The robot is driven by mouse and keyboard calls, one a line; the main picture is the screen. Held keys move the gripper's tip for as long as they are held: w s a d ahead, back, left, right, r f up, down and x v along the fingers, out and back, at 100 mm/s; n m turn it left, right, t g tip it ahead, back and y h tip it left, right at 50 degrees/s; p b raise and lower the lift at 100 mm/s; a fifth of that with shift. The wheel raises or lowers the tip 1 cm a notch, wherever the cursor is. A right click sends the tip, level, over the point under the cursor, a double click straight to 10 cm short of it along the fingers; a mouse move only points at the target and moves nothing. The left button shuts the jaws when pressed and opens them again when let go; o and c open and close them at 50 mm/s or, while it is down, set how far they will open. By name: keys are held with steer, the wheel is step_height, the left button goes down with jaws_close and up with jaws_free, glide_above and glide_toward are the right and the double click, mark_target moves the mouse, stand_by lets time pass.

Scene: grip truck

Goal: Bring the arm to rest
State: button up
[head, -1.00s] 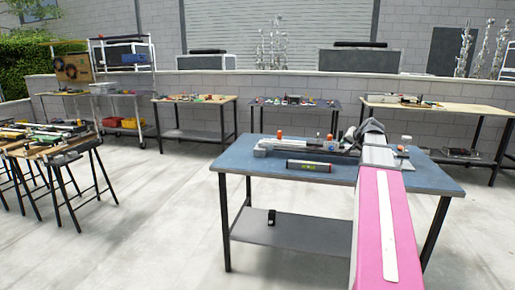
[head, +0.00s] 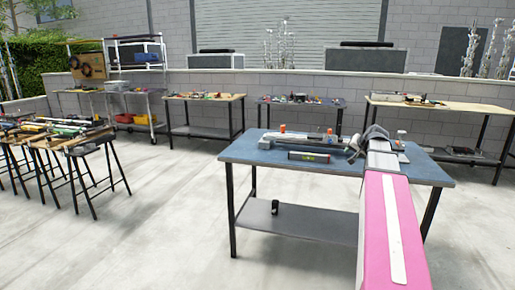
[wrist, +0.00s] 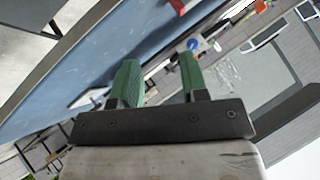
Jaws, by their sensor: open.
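My gripper (wrist: 160,78) shows in the wrist view with its two green fingers apart and nothing between them. The blue tabletop lies beyond and to the left of the fingers there. In the head view my pink arm reaches from the lower right toward the blue workbench (head: 240,150), and the wrist end is over or near its right part. The fingertips are not clear in that view, so I cannot tell their height above the bench.
A level-like tool (head: 309,157) and orange-topped items lie on the workbench. A dark object (head: 275,207) sits on its lower shelf (head: 310,222). Cluttered sawhorses (head: 85,165) stand at left, and other tables line the back wall. The floor (head: 150,240) at front left is clear.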

steer(key=s+a+f+n+g, duration=0.1)
steer(key=s+a+f+g, duration=0.2)
steer(key=s+a+f, duration=0.4)
steer(key=s+a+f+n+g+h, duration=0.1)
steer(key=s+a+f+n+g, duration=0.1)
steer(key=s+a+f, duration=0.6)
steer(key=s+a+f+n+g+h, duration=0.1)
steer(key=s+a+f+g, duration=0.3)
steer(key=f, duration=1.5)
steer(key=s+a+n, duration=0.1)
steer(key=s+a, duration=0.3)
steer(key=s, duration=0.1)
steer(key=shift+s+a+g, duration=0.15)
steer(key=shift+s+g, duration=0.1)
steer(key=shift+g, duration=0.05)
